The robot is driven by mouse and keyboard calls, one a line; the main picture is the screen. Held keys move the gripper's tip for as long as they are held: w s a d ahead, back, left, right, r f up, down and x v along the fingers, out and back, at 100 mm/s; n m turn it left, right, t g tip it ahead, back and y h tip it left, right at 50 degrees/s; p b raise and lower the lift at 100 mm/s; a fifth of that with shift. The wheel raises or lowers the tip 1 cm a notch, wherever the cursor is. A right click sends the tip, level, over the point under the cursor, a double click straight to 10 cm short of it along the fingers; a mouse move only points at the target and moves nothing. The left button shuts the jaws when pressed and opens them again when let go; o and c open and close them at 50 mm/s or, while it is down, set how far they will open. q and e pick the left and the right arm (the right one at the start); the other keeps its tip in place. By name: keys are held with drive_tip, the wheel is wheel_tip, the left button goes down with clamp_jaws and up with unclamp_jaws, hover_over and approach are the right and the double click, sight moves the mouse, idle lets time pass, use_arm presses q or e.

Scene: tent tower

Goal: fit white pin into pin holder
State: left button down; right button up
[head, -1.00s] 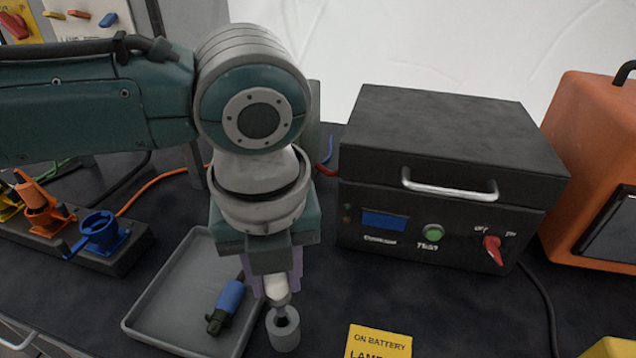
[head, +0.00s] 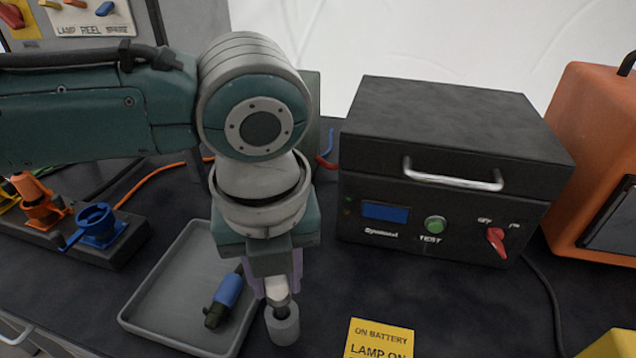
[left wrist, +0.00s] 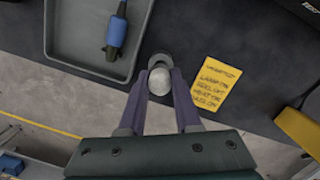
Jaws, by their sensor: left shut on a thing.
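The white pin (head: 277,288) is held upright between the fingers of my left gripper (head: 270,285). In the left wrist view my left gripper (left wrist: 160,85) is shut on the white pin (left wrist: 159,82), seen from its top end. The pin holder (head: 283,327) is a small grey open cylinder on the dark bench. The lower end of the pin is at the mouth of the holder; I cannot tell how deep it sits. In the left wrist view the holder (left wrist: 161,59) is partly hidden behind the pin. My right gripper is not in view.
A grey tray (head: 150,317) with a blue-and-black connector (head: 224,300) lies left of the holder. A yellow label (head: 378,340) lies to the right. A black tester box (head: 440,170) and an orange case (head: 590,160) stand behind. Blue and orange sockets (head: 97,225) are at left.

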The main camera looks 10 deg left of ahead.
sight(279, 295)
use_arm(q)
drive_tip(key=shift+f+b, duration=1.15)
drive_tip(key=shift+f, duration=0.6)
drive_tip(key=c, duration=0.5)
unclamp_jaws()
drive_tip(key=r, duration=0.3)
drive_tip(key=r+p, duration=0.1)
drive_tip(key=r, duration=0.2)
drive_tip(key=s+r, duration=0.1)
drive_tip(key=r, duration=0.3)
drive_tip(key=shift+d+p, duration=0.3)
